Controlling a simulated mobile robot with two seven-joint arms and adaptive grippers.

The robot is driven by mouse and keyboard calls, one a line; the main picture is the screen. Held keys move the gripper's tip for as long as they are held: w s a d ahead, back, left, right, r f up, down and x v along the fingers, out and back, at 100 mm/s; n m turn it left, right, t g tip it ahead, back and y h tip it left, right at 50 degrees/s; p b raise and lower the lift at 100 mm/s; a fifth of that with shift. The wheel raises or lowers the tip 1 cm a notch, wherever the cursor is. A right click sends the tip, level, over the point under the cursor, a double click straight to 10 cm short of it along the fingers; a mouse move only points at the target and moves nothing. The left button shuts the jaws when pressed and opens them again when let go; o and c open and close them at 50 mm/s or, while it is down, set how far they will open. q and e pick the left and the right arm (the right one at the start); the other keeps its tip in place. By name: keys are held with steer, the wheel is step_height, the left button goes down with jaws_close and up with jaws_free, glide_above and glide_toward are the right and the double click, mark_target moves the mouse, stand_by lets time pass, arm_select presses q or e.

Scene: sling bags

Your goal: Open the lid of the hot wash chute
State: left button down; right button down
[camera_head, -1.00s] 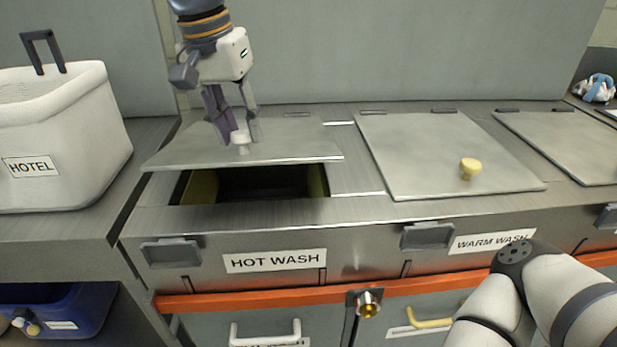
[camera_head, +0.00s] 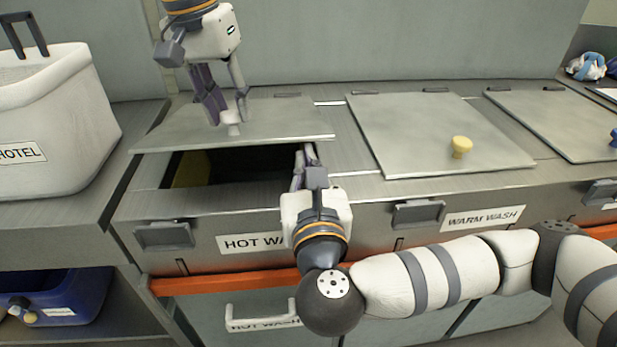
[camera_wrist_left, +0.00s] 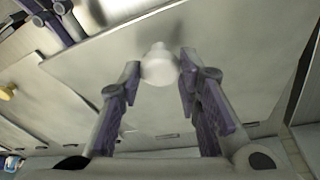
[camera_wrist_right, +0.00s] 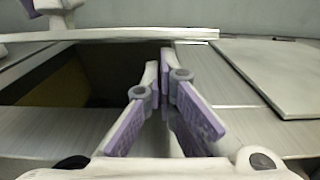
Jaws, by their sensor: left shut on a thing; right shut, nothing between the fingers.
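The hot wash lid (camera_head: 270,122) is a flat metal panel tilted up a little at its front edge, with the dark chute opening (camera_head: 235,166) showing beneath. My left gripper (camera_head: 226,112) is shut on the lid's white knob (camera_head: 230,127); the knob also shows in the left wrist view (camera_wrist_left: 158,66). My right gripper (camera_head: 304,160) is shut and empty at the right front corner of the opening, close below the lid's edge. In the right wrist view its fingertips (camera_wrist_right: 160,65) point toward the opening and the lid edge (camera_wrist_right: 120,35).
The closed warm wash lid (camera_head: 430,130) with a yellow knob (camera_head: 461,146) lies to the right. A white HOTEL bin (camera_head: 60,120) stands at the left. A blue bin (camera_head: 60,295) sits below it. The HOT WASH label (camera_head: 245,243) is partly covered by my right arm.

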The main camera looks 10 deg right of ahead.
arm_select(q)
steer(key=shift+w+r, duration=0.1)
steer(key=shift+r, duration=0.05)
arm_select(e)
steer(key=shift+w, duration=0.15)
step_height(320, 180, up, 2)
steer(key=shift+w+r, duration=0.1)
steer(key=shift+r, duration=0.1)
arm_select(q)
steer(key=c, duration=1.2)
jaws_free()
steer(key=shift+f, duration=0.25)
